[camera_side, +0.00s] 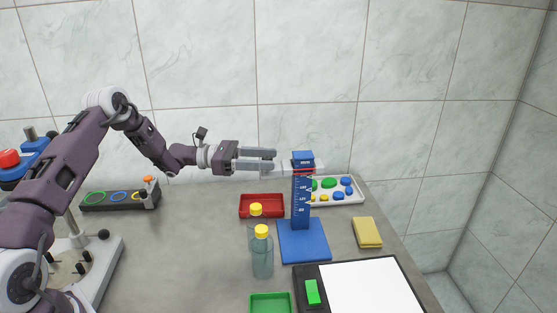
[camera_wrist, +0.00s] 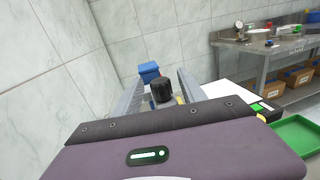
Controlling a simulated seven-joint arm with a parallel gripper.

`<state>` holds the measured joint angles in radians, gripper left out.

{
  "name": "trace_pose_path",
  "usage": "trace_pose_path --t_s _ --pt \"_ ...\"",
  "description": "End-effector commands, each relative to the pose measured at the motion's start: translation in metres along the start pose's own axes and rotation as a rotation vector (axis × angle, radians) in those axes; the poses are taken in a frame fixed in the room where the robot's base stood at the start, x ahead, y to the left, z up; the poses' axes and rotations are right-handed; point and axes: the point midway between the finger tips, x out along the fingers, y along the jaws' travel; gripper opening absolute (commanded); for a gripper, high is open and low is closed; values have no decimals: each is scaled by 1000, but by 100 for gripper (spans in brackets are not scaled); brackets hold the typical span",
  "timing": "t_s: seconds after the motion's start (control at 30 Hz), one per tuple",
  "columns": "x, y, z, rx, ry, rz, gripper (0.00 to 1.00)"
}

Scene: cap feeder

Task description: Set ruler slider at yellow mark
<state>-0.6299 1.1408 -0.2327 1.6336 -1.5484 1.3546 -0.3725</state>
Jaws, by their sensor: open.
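The blue ruler (camera_side: 301,205) stands upright on a blue base plate (camera_side: 305,245), with white graduations on its face. The slider (camera_side: 313,167), a clear piece with a red line, sits around the ruler's upper part, just below its blue top block (camera_side: 302,156). I cannot make out the yellow mark. My gripper (camera_side: 275,161) is open and level, just left of the slider at about its height. In the wrist view, a black knob (camera_wrist: 161,90) shows between the open fingers, with the blue top block (camera_wrist: 149,70) beyond. I cannot tell whether the fingers touch the knob.
A green tray (camera_side: 270,303) and white board (camera_side: 372,287) are in front.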

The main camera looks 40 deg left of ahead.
Motion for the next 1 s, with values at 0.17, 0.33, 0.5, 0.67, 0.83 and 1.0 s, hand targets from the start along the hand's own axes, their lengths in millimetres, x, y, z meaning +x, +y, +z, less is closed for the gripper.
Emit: trace_pose_path --t_s 0.17,0.33,0.5,0.67,0.83,1.0 --pt "30 -1 0 0 1 -2 49" --pt "37 0 0 -1 2 -1 49" --pt "37 0 0 -1 2 -1 47" --pt "37 0 0 -1 2 -1 15" --pt "37 0 0 -1 2 -1 0" --pt "37 0 0 -1 2 -1 0"
